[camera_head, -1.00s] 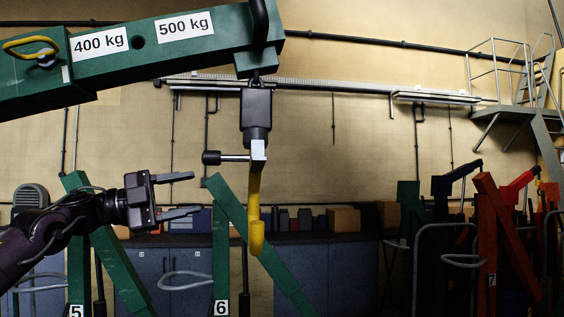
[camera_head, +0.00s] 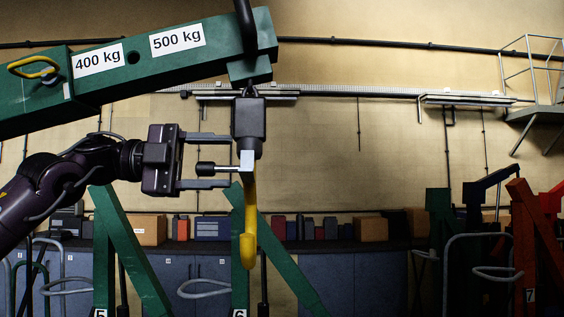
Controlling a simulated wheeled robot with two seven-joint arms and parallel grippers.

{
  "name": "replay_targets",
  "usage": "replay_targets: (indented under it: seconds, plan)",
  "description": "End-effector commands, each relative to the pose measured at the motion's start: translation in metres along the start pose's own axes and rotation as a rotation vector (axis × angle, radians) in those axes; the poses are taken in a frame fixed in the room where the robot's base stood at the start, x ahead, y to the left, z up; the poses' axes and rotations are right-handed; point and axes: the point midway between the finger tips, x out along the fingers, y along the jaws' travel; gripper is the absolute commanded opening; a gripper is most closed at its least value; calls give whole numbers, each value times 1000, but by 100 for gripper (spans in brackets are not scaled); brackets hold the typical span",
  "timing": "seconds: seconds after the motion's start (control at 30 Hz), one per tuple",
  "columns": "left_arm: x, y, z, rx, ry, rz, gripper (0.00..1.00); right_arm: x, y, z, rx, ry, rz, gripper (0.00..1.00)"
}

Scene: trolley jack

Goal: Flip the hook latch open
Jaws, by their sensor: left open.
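The yellow hook (camera_head: 249,225) hangs from a dark block (camera_head: 249,118) under the green boom (camera_head: 150,60). A latch handle (camera_head: 215,168), a metal rod with a black knob at its left end, sticks out to the left from the silver piece (camera_head: 247,160) at the hook's top. My left gripper (camera_head: 222,161) is open and points right. Its upper finger is above the knob and its lower finger below it, so the knob lies between them in the picture. I cannot tell whether either finger touches it. My right gripper is not in view.
The boom with its 400 kg and 500 kg labels runs above my left arm. Green jack legs (camera_head: 128,250) stand behind and below. A workbench with boxes (camera_head: 372,229) lines the wall. Red and green frames (camera_head: 535,240) stand at the right.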

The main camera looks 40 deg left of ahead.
Motion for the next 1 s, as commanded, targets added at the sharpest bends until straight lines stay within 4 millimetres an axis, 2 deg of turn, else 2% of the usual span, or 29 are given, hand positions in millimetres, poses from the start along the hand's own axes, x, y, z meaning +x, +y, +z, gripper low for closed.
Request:
replay_targets:
  seconds: [0.23, 0.4, 0.53, 0.7, 0.9, 1.0]
  plan:
    - [28, -3, 0, -3, 2, 2, 55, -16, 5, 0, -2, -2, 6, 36]
    - [56, -3, 1, -5, 1, 1, 55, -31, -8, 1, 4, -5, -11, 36]
    - [70, -2, 1, -4, 1, 1, 55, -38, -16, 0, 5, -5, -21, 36]
    - [78, 0, 1, -3, 0, -1, 55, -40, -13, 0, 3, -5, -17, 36]
    - [78, 1, 2, -2, 0, -2, 55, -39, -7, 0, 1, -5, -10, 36]
    - [78, 0, 2, -2, 0, -2, 44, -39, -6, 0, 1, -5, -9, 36]
